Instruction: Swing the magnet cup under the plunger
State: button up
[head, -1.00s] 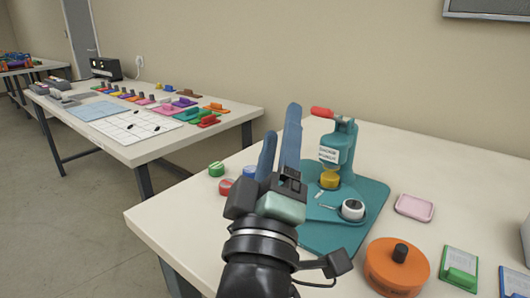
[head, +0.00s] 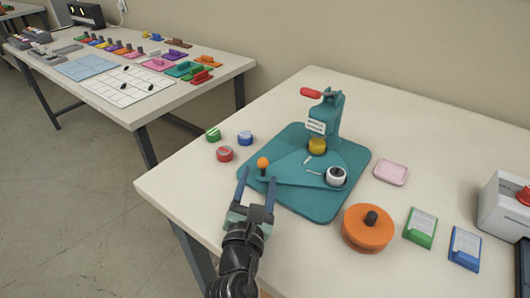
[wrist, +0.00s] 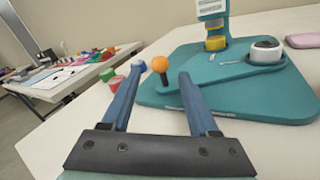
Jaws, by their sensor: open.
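The teal press (head: 330,118) stands on its teal base plate (head: 312,205), with a red handle (head: 311,92) and a yellow plunger (head: 317,146). A flat teal swing arm (head: 290,170) lies on the base. Its right end carries the white magnet cup (head: 336,176), to the front right of the plunger rather than beneath it. Its left end carries an upright orange ball knob (head: 263,162). My gripper (head: 257,175) is open and empty, its blue fingers pointing at the knob. In the wrist view the knob (wrist: 160,64) shows between the fingertips; I cannot tell whether they touch it.
Green (head: 213,134), red (head: 224,154) and blue (head: 245,138) round pieces sit left of the base. A pink tray (head: 391,172), an orange round container (head: 368,229) and card stands (head: 420,228) lie right. Another table (head: 190,70) stands behind left.

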jog(key=w, duration=0.3)
jog(key=w+d+b, duration=0.1)
jog(key=w, duration=0.4)
jog(key=shift+w+d, duration=0.2)
jog(key=shift+w, duration=0.2)
grip_shut()
dwell(1.0)
